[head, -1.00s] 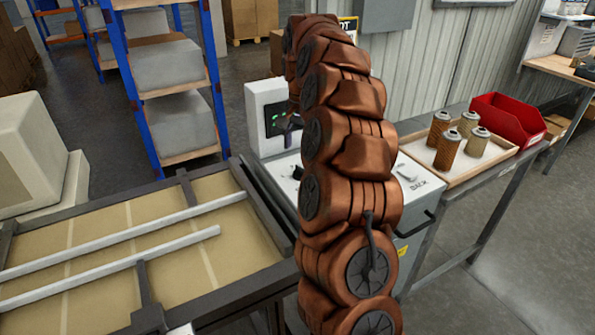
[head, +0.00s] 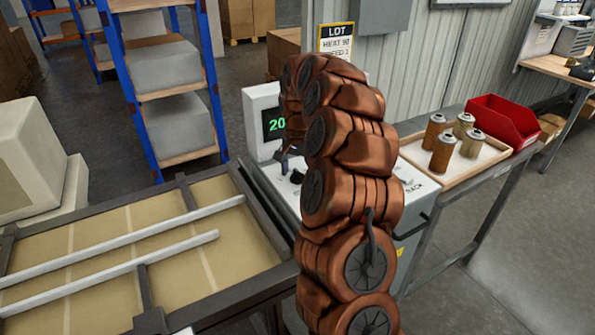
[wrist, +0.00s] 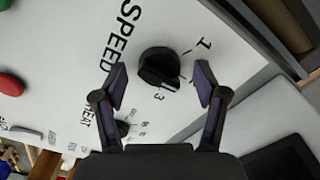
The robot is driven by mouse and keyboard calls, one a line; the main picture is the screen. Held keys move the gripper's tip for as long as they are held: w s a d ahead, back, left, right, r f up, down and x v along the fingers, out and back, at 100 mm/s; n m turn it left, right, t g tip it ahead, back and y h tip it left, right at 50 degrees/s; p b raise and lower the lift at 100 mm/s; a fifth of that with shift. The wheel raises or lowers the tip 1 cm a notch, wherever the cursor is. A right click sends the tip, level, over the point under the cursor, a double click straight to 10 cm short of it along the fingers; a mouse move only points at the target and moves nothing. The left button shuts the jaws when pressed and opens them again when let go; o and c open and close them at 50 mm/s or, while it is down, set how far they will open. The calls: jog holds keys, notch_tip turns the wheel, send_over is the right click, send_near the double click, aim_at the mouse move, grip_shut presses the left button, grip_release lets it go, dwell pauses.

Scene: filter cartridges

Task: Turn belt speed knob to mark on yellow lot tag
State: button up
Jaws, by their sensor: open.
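The black SPEED knob (wrist: 158,68) is on the white panel in the wrist view, with marks 1 and 3 beside it. A pale line on the knob's edge lies near the 3; its exact setting is unclear. My gripper (wrist: 161,84) is open, its fingertips on either side of the knob with visible gaps. In the head view my gripper (head: 285,162) is mostly hidden by my arm. The yellow-framed lot tag (head: 336,40) hangs on the wall behind. It reads LOT, HEAT 90 and a partly covered speed line ending in what looks like 1.
A smaller HEAT knob (wrist: 122,128) and a red button (wrist: 11,84) are on the same panel. A display (head: 275,123) shows green digits starting with 20, partly covered. A cartridge tray (head: 490,155) and red bin (head: 505,122) stand right of my arm.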

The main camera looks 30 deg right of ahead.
jog(key=shift+c, duration=0.3)
jog(key=c, duration=1.1)
jog(key=shift+n+b, duration=0.35)
jog(key=shift+n, duration=0.05)
jog(key=shift+f+n+b, duration=0.1)
jog(key=shift+n+b, duration=0.35)
jog(key=shift+n, duration=0.15)
jog(key=n+b, duration=0.1)
jog(key=n, duration=0.2)
jog(key=shift+b, duration=0.3)
jog(key=n+b, duration=0.1)
jog(key=n, duration=0.5)
jog(key=shift+n, duration=0.4)
